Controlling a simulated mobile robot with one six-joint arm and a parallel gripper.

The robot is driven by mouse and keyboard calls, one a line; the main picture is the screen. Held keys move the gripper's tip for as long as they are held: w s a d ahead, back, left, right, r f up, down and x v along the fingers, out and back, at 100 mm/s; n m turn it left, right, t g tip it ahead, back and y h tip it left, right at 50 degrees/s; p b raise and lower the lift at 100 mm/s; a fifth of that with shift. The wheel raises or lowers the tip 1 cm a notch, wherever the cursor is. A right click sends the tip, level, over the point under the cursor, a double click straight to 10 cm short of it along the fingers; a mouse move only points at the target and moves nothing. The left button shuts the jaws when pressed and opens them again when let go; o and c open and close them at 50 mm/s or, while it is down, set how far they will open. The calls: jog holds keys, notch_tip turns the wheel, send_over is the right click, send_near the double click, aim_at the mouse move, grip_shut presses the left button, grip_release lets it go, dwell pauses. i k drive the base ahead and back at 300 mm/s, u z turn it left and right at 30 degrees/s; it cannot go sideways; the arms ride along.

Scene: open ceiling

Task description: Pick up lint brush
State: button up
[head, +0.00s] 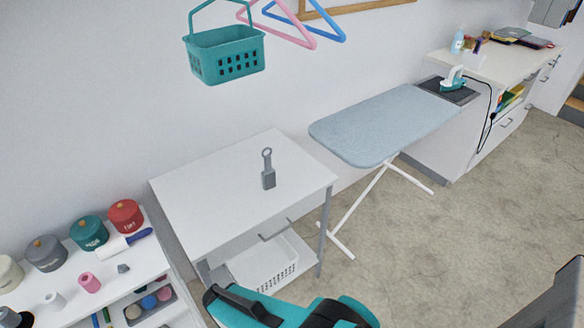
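A grey brush with a looped handle (268,170), which looks like the lint brush, is on the white side table (205,195), near the middle of its top. Its loop points toward the wall. Teal and black parts of my arm show at the bottom edge of the head view, in front of the table and apart from the brush. My gripper's fingers are not in view.
A white roller with a blue handle (125,244) lies on the left shelf unit among spools and lidded pots. A teal basket (225,55) hangs above the table. An ironing board (385,122) stands at the right. The tabletop around the brush is clear.

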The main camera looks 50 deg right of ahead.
aim_at(268, 176)
jog(key=z, duration=1.1)
jog(key=k, duration=0.95)
jog(key=i, duration=0.75)
jog(key=z, duration=0.05)
